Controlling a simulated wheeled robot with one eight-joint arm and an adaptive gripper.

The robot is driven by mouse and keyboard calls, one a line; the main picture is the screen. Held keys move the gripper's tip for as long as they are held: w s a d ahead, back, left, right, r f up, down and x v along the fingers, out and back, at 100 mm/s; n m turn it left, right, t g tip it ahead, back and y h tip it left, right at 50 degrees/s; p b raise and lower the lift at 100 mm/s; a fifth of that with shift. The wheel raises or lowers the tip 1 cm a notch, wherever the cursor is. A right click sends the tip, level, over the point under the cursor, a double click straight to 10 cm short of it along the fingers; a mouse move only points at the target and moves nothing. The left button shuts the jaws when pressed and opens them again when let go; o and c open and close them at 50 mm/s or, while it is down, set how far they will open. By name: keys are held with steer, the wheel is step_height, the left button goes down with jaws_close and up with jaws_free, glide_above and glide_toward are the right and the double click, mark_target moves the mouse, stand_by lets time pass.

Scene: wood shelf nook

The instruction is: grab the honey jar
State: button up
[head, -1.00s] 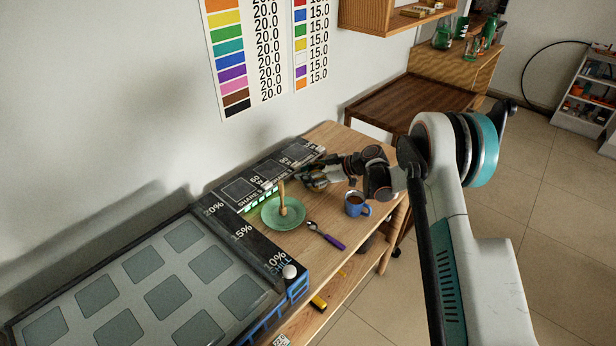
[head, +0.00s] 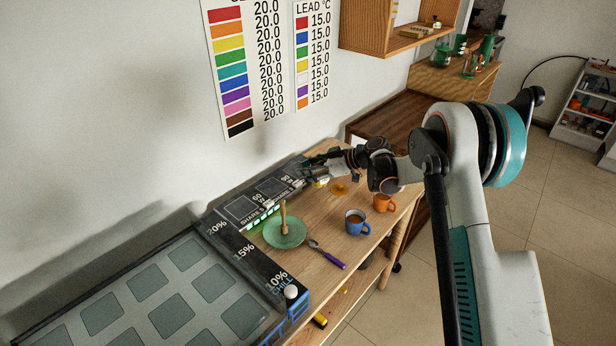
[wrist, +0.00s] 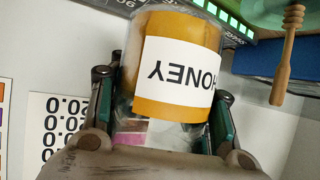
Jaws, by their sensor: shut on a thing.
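The honey jar (wrist: 180,62) fills the middle of the wrist view. It is a clear jar with amber contents and a white label reading HONEY upside down. My gripper (wrist: 160,90) is shut on it, with one dark green finger on each side of the jar. In the head view my gripper (head: 318,166) is at the far end of the table, beside the dark panel. I cannot tell how far the jar is above the table.
A green plate (head: 270,238) with a wooden dipper (head: 284,217) lies on the table (head: 310,274). Nearby are a blue mug (head: 355,226), an orange mug (head: 384,203), a purple-handled spoon (head: 327,256) and a small amber patch (head: 339,188). A wooden wall shelf (head: 372,35) hangs behind.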

step_height(320, 180, up, 9)
steer(key=p, duration=0.2)
stand_by(0.6)
